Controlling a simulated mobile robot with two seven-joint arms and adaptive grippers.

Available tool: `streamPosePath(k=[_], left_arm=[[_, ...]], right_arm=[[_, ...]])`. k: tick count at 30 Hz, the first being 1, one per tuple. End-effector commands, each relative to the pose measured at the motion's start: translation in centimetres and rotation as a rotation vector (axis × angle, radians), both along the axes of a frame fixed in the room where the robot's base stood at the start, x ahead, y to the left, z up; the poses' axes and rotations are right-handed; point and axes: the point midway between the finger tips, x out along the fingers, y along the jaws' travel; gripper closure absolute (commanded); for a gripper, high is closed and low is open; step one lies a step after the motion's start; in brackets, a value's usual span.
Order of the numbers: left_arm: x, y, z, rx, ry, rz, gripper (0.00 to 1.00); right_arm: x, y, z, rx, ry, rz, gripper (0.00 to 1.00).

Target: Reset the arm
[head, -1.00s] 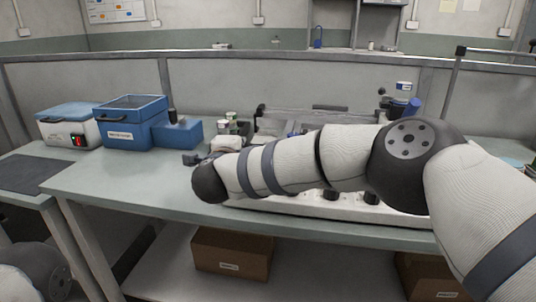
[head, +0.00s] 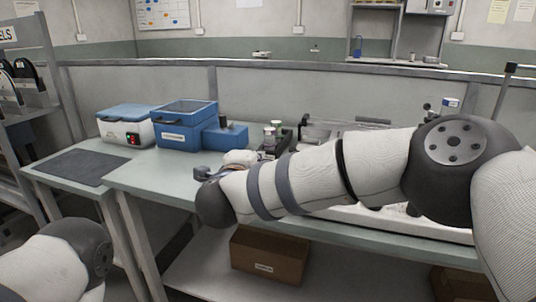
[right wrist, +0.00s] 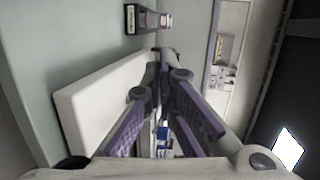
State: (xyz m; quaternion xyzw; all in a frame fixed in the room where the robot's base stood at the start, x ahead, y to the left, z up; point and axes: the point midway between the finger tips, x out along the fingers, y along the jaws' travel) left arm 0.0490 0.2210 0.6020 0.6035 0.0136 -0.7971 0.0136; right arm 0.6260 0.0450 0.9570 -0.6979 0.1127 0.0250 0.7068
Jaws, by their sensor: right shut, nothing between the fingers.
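My right arm (head: 320,182) reaches in from the right side of the head view and crosses in front of the workbench (head: 150,178). In the right wrist view my right gripper (right wrist: 168,62) has its purple-padded fingers together at the tips with nothing between them. In the head view the gripper is mostly or wholly hidden by the arm. A rounded part of my left arm (head: 75,260) shows at the lower left; its gripper is out of view.
Behind my right arm stands equipment. A cardboard box (head: 268,258) sits on the lower shelf. A dark mat (head: 82,167) lies on the left table.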

Motion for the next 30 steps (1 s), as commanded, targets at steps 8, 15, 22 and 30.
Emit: streamPosePath(k=[8,15,22,30], left_arm=[[0.1,0.0,0.2,0.001,-0.004,0.001,0.60],[0.1,0.0,0.2,0.001,-0.003,0.001,0.60],[0.4,0.0,0.5,0.001,-0.015,0.001,0.60],[1.0,0.0,1.0,0.001,-0.034,0.001,0.60]], right_arm=[[-1.8,1.4,0.5,0.001,0.000,0.001,1.00],[-1.9,1.5,0.4,0.001,0.000,0.001,1.00],[-5.2,0.2,-10.1,-0.300,0.140,0.232,1.00],[-20.2,-8.2,-29.1,-0.745,0.543,0.722,1.00]])
